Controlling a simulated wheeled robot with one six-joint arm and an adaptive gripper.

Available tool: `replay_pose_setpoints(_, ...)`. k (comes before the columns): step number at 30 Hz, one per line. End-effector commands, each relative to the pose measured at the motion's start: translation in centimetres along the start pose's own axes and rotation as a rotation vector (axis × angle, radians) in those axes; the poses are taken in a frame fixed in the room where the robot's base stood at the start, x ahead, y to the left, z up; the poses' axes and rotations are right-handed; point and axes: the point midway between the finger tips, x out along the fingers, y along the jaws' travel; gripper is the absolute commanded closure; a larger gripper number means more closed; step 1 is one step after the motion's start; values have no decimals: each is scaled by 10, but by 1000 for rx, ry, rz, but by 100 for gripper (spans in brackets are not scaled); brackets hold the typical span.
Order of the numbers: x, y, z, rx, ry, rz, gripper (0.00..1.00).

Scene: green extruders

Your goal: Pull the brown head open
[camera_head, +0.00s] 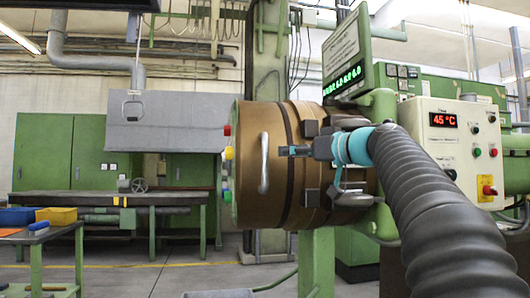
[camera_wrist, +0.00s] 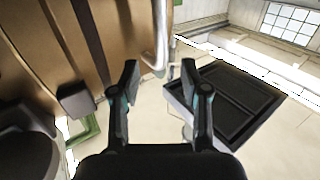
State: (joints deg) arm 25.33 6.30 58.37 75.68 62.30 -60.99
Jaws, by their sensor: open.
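The brown head (camera_head: 262,190) is a large brown drum on the front of the green extruder. A pale vertical handle (camera_head: 264,163) is fixed to its side. In the wrist view the brown head (camera_wrist: 100,25) fills the upper left, and the handle (camera_wrist: 160,35) shows at the top, beyond the fingers. My gripper (camera_head: 285,151) is in front of the drum's side, pointing left, to the right of the handle. In the wrist view my gripper (camera_wrist: 160,80) has its two fingers apart with nothing between them. The handle appears apart from the fingertips.
A control panel (camera_head: 460,150) with a red display stands at the right. A grey-topped bench (camera_head: 110,198) and green cabinets (camera_head: 80,145) stand at the back left. A green table with blue and yellow bins (camera_head: 57,216) is at far left. Floor at centre left is clear.

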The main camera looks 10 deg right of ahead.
Motion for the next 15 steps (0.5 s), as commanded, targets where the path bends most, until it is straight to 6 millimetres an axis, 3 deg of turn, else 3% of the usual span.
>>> replay_pose_setpoints(9,60,-1,-2,1,-1,-4,55)
replay_pose_setpoints(15,86,0,-2,1,-1,-1,55)
